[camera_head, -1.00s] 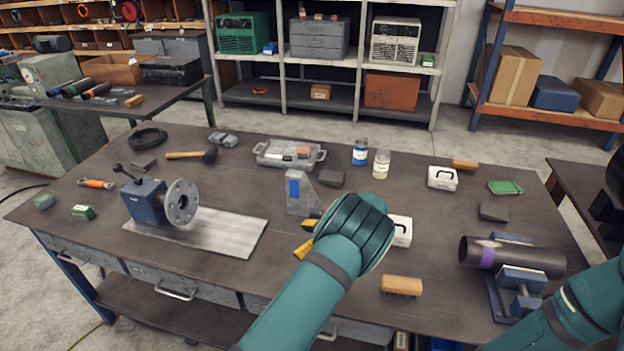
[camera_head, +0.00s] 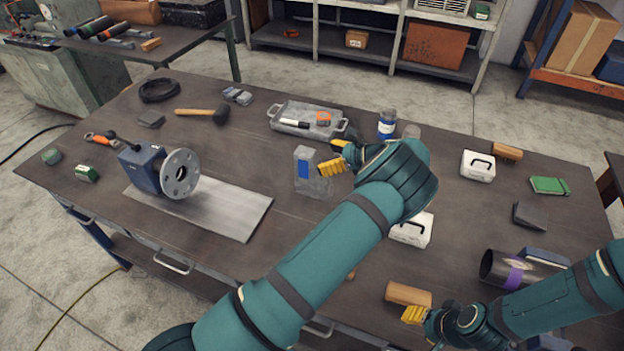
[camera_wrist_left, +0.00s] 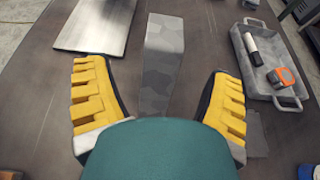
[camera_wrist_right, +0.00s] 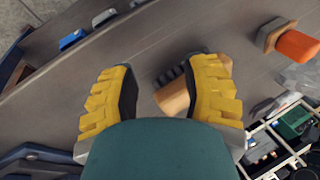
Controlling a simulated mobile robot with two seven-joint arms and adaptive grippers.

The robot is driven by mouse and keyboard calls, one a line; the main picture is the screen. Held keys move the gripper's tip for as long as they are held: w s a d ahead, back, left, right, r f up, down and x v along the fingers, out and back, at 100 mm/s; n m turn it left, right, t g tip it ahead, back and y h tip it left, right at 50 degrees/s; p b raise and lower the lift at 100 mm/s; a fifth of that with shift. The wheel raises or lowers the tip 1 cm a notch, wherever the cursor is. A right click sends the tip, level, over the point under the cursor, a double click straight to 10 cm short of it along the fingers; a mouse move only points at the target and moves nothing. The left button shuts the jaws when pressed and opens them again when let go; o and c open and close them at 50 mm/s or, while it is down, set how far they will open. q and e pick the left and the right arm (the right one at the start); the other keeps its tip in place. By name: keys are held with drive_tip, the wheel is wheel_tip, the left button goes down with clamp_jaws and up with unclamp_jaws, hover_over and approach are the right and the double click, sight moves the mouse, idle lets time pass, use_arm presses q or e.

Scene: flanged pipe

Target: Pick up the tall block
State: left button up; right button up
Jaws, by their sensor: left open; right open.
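The tall block (camera_head: 305,172) is grey with a blue patch and stands upright near the middle of the workbench in the head view. In the left wrist view the tall block (camera_wrist_left: 164,58) shows mottled grey, ahead and between the spread fingers. My left gripper (camera_head: 337,157) is open and empty, just right of the block in the head view, its fingers pointing at it. My right gripper (camera_head: 414,315) is open beside a wooden-backed brush (camera_head: 408,293), which also shows between its fingers in the right wrist view (camera_wrist_right: 174,97). I cannot tell whether it touches the brush.
A grey tray (camera_head: 290,113) lies behind the block. A flanged pipe fixture (camera_head: 160,170) and a metal plate (camera_head: 215,208) are to the left. A white case (camera_head: 412,232) sits below my left wrist. A dark pipe (camera_head: 510,270) is at the right. Bare bench lies left of the block.

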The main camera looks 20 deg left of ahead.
sight(307, 157)
use_arm(q)
drive_tip(key=shift+w+b+x, duration=0.2)
drive_tip(key=shift+b+x, duration=0.15)
drive_tip(key=shift+x, duration=3.45)
drive_tip(key=shift+d+f, duration=0.1)
drive_tip(key=shift+f, duration=0.05)
drive_tip(key=c, duration=1.2)
drive_tip(key=shift+c, duration=0.9)
